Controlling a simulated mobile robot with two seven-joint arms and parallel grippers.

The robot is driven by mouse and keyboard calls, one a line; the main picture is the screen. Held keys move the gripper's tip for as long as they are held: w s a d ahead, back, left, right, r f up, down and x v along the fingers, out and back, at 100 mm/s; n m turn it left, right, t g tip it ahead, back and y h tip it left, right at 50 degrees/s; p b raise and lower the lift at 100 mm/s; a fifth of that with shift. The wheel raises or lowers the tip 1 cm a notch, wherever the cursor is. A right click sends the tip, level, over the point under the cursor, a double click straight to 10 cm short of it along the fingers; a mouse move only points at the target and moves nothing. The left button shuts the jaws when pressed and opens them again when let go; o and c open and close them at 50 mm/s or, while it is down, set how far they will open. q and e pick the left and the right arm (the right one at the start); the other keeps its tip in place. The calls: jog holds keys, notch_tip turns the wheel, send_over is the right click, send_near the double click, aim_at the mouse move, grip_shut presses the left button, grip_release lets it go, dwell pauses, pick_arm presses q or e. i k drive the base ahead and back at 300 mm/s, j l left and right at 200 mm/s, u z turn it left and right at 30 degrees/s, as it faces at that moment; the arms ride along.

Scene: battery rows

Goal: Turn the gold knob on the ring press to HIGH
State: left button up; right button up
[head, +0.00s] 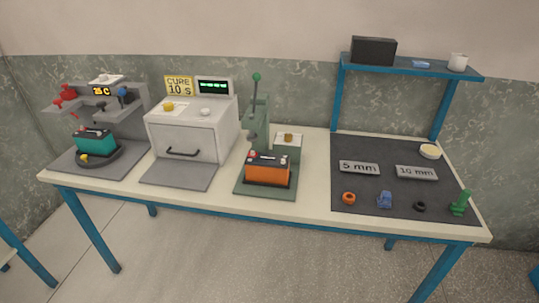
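A green press (257,125) with an upright lever and green ball handle stands near the middle of the table. A small box with a pale face (283,146) adjoins its right side, and a small gold knob (289,137) sits on that face. The knob's pointer direction and any markings are too small to read. An orange battery (267,170) with a dark top sits on the press base (264,193). I take this green machine to be the ring press; no label names it. Neither of my grippers is in view.
A grey station (120,120) holding a teal battery is farther left. A dark mat (385,205) with small parts and a blue shelf (410,66) are at right.

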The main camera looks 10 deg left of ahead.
aim_at(287, 136)
jog(key=i+l, duration=0.35)
jog(key=i, duration=0.2)
jog(key=i+l+u, duration=0.15)
jog(key=u, duration=0.3)
jog(key=i+l+u, duration=0.25)
jog(key=u, duration=0.2)
